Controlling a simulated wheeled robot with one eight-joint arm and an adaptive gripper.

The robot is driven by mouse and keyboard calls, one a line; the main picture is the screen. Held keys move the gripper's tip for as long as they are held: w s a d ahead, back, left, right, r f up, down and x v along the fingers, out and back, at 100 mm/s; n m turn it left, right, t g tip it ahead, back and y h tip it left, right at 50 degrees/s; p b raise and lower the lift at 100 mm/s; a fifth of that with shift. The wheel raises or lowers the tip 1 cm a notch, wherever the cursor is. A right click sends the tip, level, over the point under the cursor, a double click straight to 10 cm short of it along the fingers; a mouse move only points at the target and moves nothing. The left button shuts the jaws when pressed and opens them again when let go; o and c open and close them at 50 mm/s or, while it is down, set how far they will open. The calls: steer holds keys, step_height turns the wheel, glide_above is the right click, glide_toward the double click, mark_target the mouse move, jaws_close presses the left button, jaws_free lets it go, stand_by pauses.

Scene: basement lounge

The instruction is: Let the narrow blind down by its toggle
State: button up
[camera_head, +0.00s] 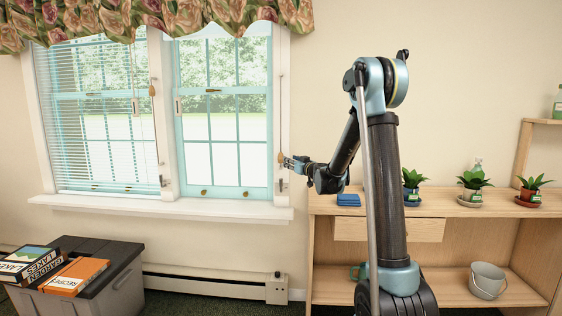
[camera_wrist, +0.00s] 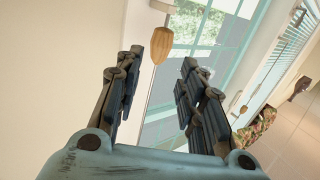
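The wooden teardrop toggle (camera_head: 281,157) hangs on a thin cord along the right frame of the narrow window (camera_head: 223,115). No lowered slats show over that window; its top is hidden by the floral valance. My gripper (camera_head: 289,162) is at the toggle, reaching in from the right. In the wrist view the toggle (camera_wrist: 161,47) is beyond the fingertips, in line with the gap between the fingers. My gripper (camera_wrist: 170,62) is open, with nothing between its pads. Whether a finger touches the cord, I cannot tell.
The wide blind (camera_head: 95,120) is down over the left window, with its own toggle (camera_head: 152,90). A sill (camera_head: 170,207) runs below. A wooden shelf unit (camera_head: 325,203) with a blue cloth (camera_head: 348,200) and potted plants stands right, near my arm. A grey bin (camera_head: 125,280) stands lower left.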

mark_target(281, 157)
steer(key=x, duration=1.1)
jaws_close()
